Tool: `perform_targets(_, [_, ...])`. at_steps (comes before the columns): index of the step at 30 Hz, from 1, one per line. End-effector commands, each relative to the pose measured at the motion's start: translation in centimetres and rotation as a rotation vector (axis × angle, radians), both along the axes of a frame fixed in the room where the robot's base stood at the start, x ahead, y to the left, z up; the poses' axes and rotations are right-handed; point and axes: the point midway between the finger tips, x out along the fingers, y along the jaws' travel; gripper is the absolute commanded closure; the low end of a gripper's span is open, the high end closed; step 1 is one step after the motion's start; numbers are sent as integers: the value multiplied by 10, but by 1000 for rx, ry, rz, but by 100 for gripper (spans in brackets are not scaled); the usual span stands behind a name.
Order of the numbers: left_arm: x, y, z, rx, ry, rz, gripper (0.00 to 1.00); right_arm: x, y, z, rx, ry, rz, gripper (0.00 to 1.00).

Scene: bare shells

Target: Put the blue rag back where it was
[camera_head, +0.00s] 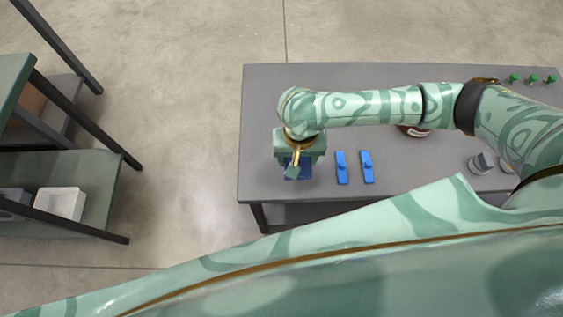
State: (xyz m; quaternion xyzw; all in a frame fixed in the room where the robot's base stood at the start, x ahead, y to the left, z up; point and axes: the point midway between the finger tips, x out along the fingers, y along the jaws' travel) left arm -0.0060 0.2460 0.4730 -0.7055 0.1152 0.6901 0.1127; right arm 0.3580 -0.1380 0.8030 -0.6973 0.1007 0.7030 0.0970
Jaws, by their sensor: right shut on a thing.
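My right gripper (295,172) is over the left part of the grey table (262,100), pointing down. It is shut on the blue rag (304,171), which shows as a dark blue patch around and behind the fingers. Much of the rag is hidden by the gripper. I cannot tell whether the rag touches the tabletop. My left gripper is not in view.
Two blue clip-like objects (342,168) (367,167) lie just right of the gripper. A grey cylindrical thing (482,163) and several small green pieces (532,78) are farther right. A shelf unit (95,185) with a white bin (60,204) stands left. The table's front-left area is clear.

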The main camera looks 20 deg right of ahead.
Motion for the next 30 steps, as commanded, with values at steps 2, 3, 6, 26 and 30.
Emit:
perform_targets(2, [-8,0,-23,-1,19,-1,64,10,8,-30,0,8,1,58])
perform_targets(3, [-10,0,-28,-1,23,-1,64,16,11,-36,0,7,0,58])
perform_targets(6, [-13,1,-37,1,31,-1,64,25,17,-46,-1,5,0,58])
perform_targets(26, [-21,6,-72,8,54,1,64,37,24,-87,-1,0,2,58])
perform_targets(30, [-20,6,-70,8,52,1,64,37,24,-88,-2,1,2,58])
